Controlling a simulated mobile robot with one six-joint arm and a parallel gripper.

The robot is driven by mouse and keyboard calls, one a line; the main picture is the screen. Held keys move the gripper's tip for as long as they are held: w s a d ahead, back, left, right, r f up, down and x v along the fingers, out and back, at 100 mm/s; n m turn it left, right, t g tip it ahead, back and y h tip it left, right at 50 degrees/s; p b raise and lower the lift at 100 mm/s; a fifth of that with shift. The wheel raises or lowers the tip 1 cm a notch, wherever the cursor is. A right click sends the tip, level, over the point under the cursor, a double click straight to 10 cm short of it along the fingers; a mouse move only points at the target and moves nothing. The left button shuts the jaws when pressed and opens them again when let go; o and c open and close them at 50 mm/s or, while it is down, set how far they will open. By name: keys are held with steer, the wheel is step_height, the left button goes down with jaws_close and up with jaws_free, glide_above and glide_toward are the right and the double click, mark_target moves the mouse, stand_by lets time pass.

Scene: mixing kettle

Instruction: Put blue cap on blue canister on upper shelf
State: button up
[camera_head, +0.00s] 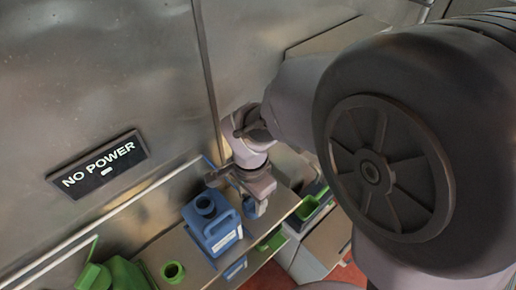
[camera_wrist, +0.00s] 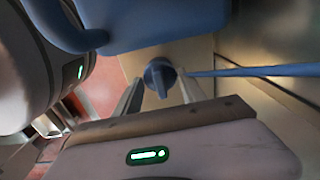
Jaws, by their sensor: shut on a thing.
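The blue canister (camera_head: 225,236) stands on the upper shelf (camera_head: 168,250), its neck (camera_head: 205,205) open and uncapped. Its blue body also fills the top of the wrist view (camera_wrist: 150,22). My gripper (camera_head: 255,203) is beside the canister, to the right of its neck in the head view. It is shut on the blue cap (camera_wrist: 160,77), which shows between the two fingers in the wrist view. The cap is apart from the canister neck. In the head view the cap is small and partly covered by my gripper.
A green canister (camera_head: 122,274) and a round green piece (camera_head: 173,272) are at the lower left. A green container (camera_head: 310,207) is lower, at the right. The metal wall with a "NO POWER" sign (camera_head: 98,164) rises behind the shelf. A thin blue bar (camera_wrist: 255,70) runs near my gripper.

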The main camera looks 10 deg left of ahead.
steer(key=shift+r, duration=0.3)
steer(key=shift+r+p, duration=1.35)
steer(key=shift+r, duration=0.45)
